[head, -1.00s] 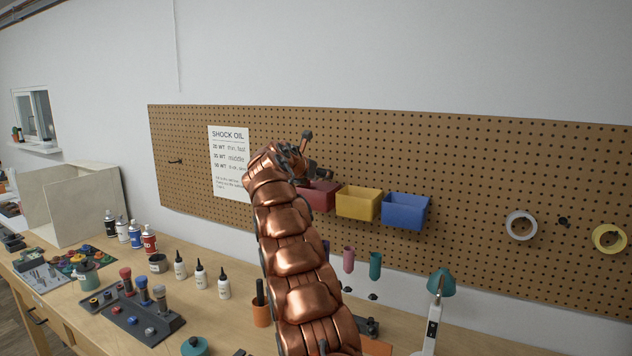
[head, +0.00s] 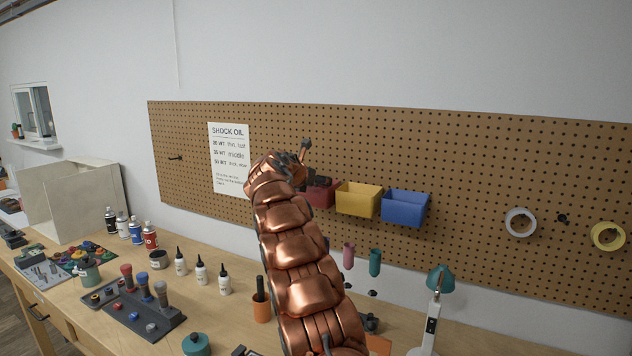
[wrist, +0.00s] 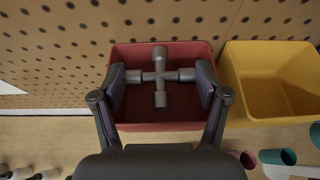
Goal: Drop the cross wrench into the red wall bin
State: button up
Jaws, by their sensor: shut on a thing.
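The cross wrench (wrist: 160,76) is a grey four-armed tool. In the wrist view my gripper (wrist: 161,84) is shut on it, with one finger at each end of its sideways arms. The red wall bin (wrist: 180,125) lies behind and below the wrench in that view, and the wrench appears within the outline of its opening. In the head view the red bin (head: 322,197) hangs on the pegboard, partly hidden by my copper arm. My gripper is at the arm's far end by this bin, mostly hidden. I cannot tell the height of the wrench above the bin.
A yellow bin (head: 357,201) and a blue bin (head: 405,209) hang to the right of the red one on the pegboard (head: 480,170). The workbench below holds bottles, spray cans and a lamp (head: 437,290). The wall above the bins is clear.

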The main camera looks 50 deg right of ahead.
jog(key=shift+f, duration=0.4)
jog(key=shift+f, duration=0.35)
jog(key=o, duration=0.9)
jog(key=shift+f, duration=0.1)
jog(key=shift+r, duration=0.65)
jog(key=b+v, duration=0.3)
jog(key=v, duration=0.9)
jog(key=shift+a, duration=0.1)
